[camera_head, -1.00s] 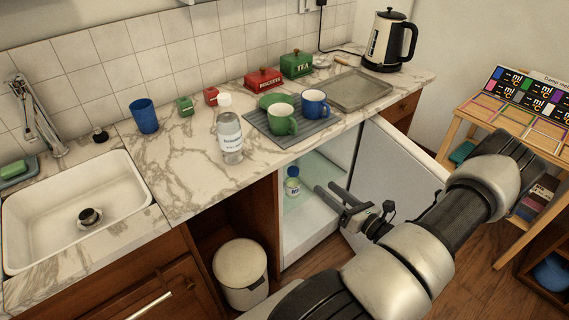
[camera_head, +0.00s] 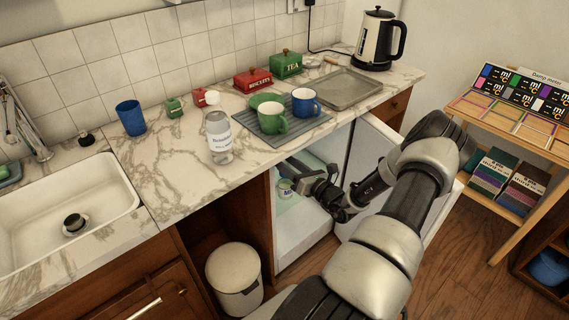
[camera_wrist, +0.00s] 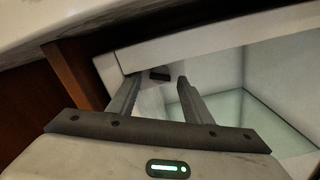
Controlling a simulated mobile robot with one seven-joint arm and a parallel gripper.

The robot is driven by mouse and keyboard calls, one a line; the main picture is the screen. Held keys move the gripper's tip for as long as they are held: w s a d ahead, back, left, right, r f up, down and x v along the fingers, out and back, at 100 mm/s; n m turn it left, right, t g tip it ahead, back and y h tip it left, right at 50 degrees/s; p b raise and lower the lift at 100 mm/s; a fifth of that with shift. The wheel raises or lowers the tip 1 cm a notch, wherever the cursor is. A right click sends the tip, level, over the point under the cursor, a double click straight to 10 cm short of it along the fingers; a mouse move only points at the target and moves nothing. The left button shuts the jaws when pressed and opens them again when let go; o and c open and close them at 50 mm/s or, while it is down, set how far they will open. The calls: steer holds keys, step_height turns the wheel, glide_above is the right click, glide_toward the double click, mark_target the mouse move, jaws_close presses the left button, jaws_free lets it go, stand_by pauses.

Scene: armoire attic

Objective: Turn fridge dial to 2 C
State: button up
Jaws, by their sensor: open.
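The small fridge (camera_head: 300,228) stands under the counter with its door (camera_head: 368,150) swung open to the right. My gripper (camera_head: 292,174) reaches into the upper part of its opening. In the wrist view my gripper (camera_wrist: 157,82) is open, one finger on each side, with nothing seen held. A small dark block (camera_wrist: 160,73) shows between and just beyond the fingertips, by the fridge's upper left inside edge. It may be the dial; no markings or setting can be read. I cannot tell whether the fingers touch it.
A bin (camera_head: 234,276) stands left of the fridge. A bottle (camera_head: 219,140) and mugs (camera_head: 271,120) stand on the counter (camera_head: 175,175) above.

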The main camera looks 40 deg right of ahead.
steer(key=shift+w, duration=0.25)
steer(key=c, duration=1.1)
steer(key=shift+o, duration=0.2)
steer(key=shift+n, duration=0.3)
steer(key=n, duration=0.9)
steer(key=shift+d+n+p, duration=0.15)
steer(key=shift+n+p, duration=0.2)
steer(key=shift+n, duration=0.05)
